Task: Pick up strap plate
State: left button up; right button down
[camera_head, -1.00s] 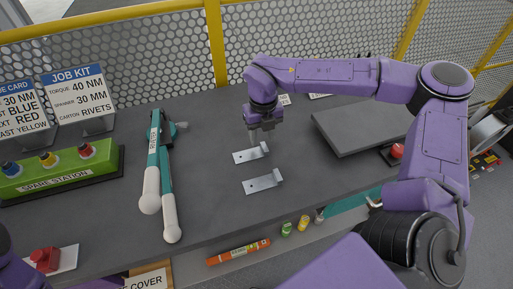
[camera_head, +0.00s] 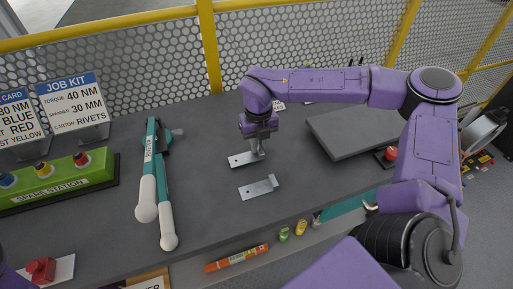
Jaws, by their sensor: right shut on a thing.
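Two metal strap plates, each with an upturned tab at its right end, lie on the grey bench. The far strap plate (camera_head: 241,160) is beneath my right gripper (camera_head: 260,148). The right gripper points down and is shut on the tab of this far plate, which its fingers partly hide. The plate appears to be still on the bench or very close to it. The near strap plate (camera_head: 258,188) lies apart, closer to the bench's front, untouched. My left gripper is out of view.
A teal rivet tool (camera_head: 160,180) with white handles lies to the left. A green spare station (camera_head: 62,184) stands farther left, before the job kit sign (camera_head: 73,103). A flat dark grey panel (camera_head: 350,135) lies at right, near a red button (camera_head: 391,153). A mesh fence backs the bench.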

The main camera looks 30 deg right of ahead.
jog(key=shift+w+r, duration=0.1)
jog(key=shift+r, duration=0.85)
jog(key=s+a+r+b, duration=0.5)
jog(key=s+a+r, duration=0.5)
jog(key=shift+s, duration=0.15)
